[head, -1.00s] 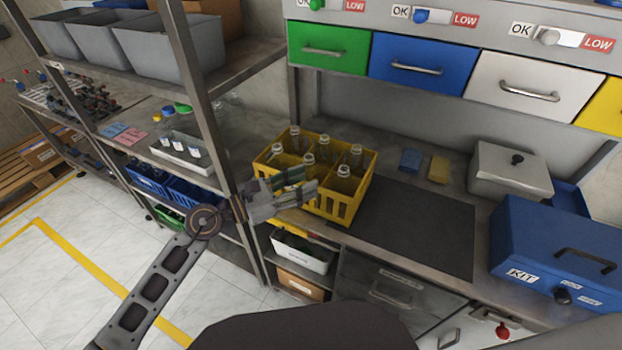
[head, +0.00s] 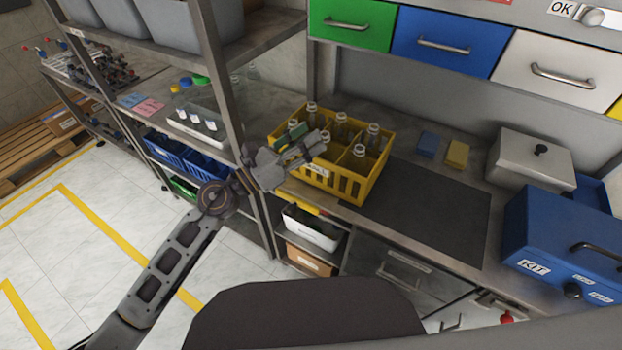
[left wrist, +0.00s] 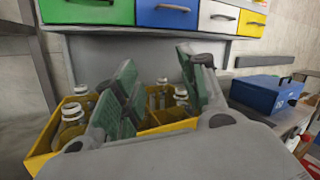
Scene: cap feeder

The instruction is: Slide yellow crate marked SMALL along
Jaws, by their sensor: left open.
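The yellow crate (head: 347,187) stands on the workbench at its left part, close to the shelf post. It holds several clear bottles with pale caps; a small white label shows on its front, too small to read. My left gripper (head: 306,140) is open at the crate's left front side, in front of and over its near rim; whether it touches the crate I cannot tell. In the left wrist view the green-padded fingers (left wrist: 160,100) are spread in front of the crate (left wrist: 40,148) and hide part of it. My right gripper is not in view.
A dark mat (head: 425,211) lies clear to the right of the crate. Behind it are a blue sponge (head: 428,143) and a yellow sponge (head: 457,154). A grey lidded box (head: 528,165) and a blue kit box (head: 560,245) stand further right. A shelf post (head: 225,85) rises at left.

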